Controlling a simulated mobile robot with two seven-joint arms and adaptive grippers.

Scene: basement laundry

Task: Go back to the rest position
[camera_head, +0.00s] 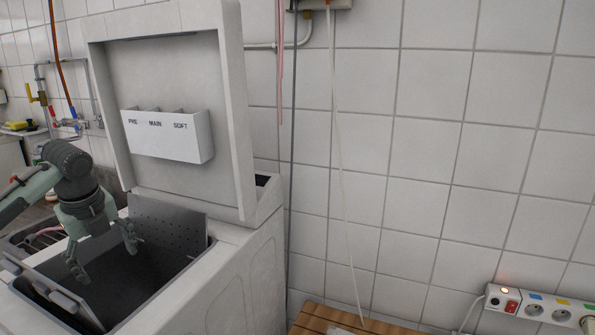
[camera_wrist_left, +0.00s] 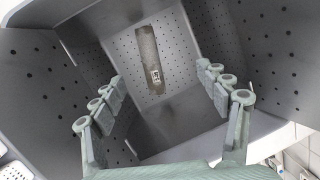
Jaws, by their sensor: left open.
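My left gripper (camera_head: 105,258) is open and hangs over the mouth of a top-loading washing machine (camera_head: 240,275). Nothing shows between its fingers. The left wrist view looks between the spread fingers (camera_wrist_left: 159,76) into the grey perforated drum (camera_wrist_left: 185,62). A brown-grey strip (camera_wrist_left: 147,45) with a small pale label lies inside the drum, apart from the fingers. My right gripper is in neither view.
The machine's raised lid (camera_head: 170,85) stands just behind my left arm and carries a white dispenser (camera_head: 165,140) marked PRE, MAIN, SOFT. Perforated drum flaps (camera_head: 165,222) stand open around the gripper. A slatted wooden surface (camera_head: 335,322) and a power strip (camera_head: 540,308) are at right.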

